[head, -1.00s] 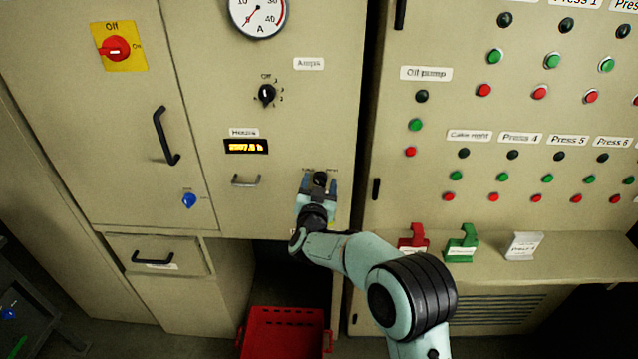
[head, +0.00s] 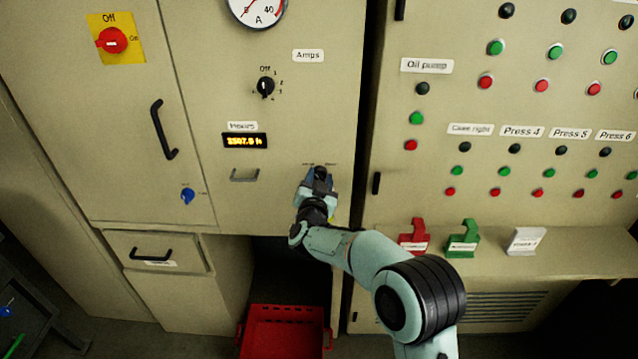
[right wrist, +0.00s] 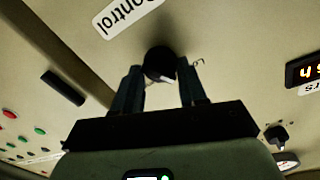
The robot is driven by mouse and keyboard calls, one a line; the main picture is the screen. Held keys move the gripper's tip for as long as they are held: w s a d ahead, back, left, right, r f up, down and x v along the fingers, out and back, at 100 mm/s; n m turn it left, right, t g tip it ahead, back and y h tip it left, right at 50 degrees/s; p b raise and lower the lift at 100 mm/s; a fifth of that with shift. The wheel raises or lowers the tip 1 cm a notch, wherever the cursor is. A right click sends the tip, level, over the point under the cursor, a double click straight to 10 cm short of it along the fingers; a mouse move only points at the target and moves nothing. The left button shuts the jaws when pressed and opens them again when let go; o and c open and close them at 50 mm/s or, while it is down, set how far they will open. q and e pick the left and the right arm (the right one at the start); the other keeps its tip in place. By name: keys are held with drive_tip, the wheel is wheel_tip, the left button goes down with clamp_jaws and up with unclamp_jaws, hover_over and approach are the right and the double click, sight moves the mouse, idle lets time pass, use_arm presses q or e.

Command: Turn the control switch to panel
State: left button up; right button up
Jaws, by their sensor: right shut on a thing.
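The control switch is a round black knob (head: 320,172) low on the beige cabinet door. It also shows in the right wrist view (right wrist: 158,62), with a pale pointer mark and a "Control" label (right wrist: 126,14) near it. My right gripper (head: 319,180) is at the knob, its two fingers on either side and shut on it. In the right wrist view the fingers (right wrist: 160,88) flank the knob. The small print beside the knob is too blurred to read. My left gripper is not in view.
A black Amps selector (head: 265,87) and a small handle (head: 245,175) are on the same door. A red-and-yellow switch (head: 112,40) and a blue knob (head: 188,196) are further left. Buttons fill the right panel, above a ledge with tags (head: 462,240). A red crate (head: 285,318) stands below.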

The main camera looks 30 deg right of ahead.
drive_tip(key=m+b, duration=0.2)
drive_tip(key=shift+f+m, duration=0.1)
drive_tip(key=shift+m, duration=0.3)
drive_tip(key=m+b, duration=0.3)
drive_tip(key=m, duration=0.1)
drive_tip(key=shift+s+d+y, duration=0.1)
drive_tip(key=shift+y, duration=0.2)
drive_tip(key=m+b, duration=0.4)
drive_tip(key=m, duration=0.1)
use_arm(q)
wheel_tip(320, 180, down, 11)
drive_tip(key=b, duration=0.2)
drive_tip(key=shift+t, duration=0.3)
use_arm(e)
drive_tip(key=shift+d+m+y, duration=0.1)
drive_tip(key=shift+m+y, duration=0.2)
drive_tip(key=shift+m, duration=1.3)
use_arm(q)
drive_tip(key=shift+b, duration=0.3)
use_arm(e)
drive_tip(key=shift+m, duration=0.3)
drive_tip(key=o, duration=1)
drive_tip(key=shift+o, duration=0.2)
